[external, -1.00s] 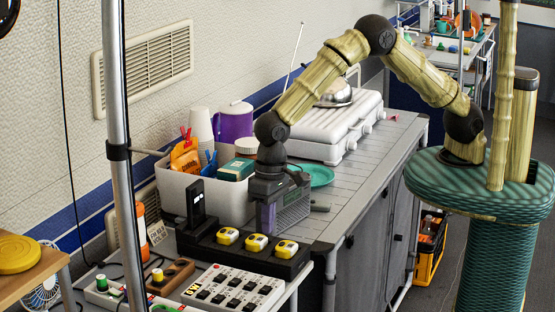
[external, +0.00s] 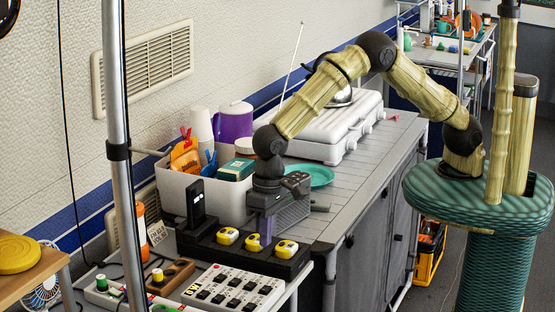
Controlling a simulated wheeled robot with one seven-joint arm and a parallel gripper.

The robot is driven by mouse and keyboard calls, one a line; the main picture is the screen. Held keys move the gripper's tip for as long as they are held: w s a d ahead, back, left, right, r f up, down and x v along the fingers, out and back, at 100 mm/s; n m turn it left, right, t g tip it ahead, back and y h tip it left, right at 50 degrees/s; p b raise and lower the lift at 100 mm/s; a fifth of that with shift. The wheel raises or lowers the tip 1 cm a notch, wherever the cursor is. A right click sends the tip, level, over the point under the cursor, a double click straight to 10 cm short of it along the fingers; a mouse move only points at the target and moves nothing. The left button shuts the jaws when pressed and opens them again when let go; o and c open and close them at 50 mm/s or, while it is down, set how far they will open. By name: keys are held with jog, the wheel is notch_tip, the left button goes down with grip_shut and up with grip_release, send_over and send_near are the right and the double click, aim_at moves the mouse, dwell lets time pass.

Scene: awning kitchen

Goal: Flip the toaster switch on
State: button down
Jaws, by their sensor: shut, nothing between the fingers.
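My gripper (external: 266,232) points down, its fingers together and empty. It is at the black strip (external: 218,247) of yellow switch-like units, and its tip overlaps the right edge of the middle yellow unit (external: 252,243); I cannot tell whether it touches. The left yellow unit (external: 228,236) and right yellow unit (external: 287,248) stand on either side. A white panel (external: 216,273) with several black switches lies in front of the strip. No toaster can be made out, and I cannot tell which switch is the toaster's.
A white bin (external: 228,200) of kitchen goods is behind left, and an upright black device (external: 196,203) is at the strip's left end. A teal plate (external: 318,176) and white case (external: 322,138) lie farther back on the counter.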

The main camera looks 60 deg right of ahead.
aim_at(264, 289)
jog(key=f, duration=0.3)
jog(key=a+f+p, duration=0.1)
jog(key=f, duration=0.3)
jog(key=f+p, duration=0.1)
jog(key=f, duration=0.2)
jog(key=shift+a+f, duration=0.15)
jog(key=shift+f, duration=0.4)
jog(key=shift+a+f, duration=0.15)
jog(key=shift+f, duration=0.1)
jog(key=shift+s, duration=0.1)
jog(key=shift+d, duration=0.25)
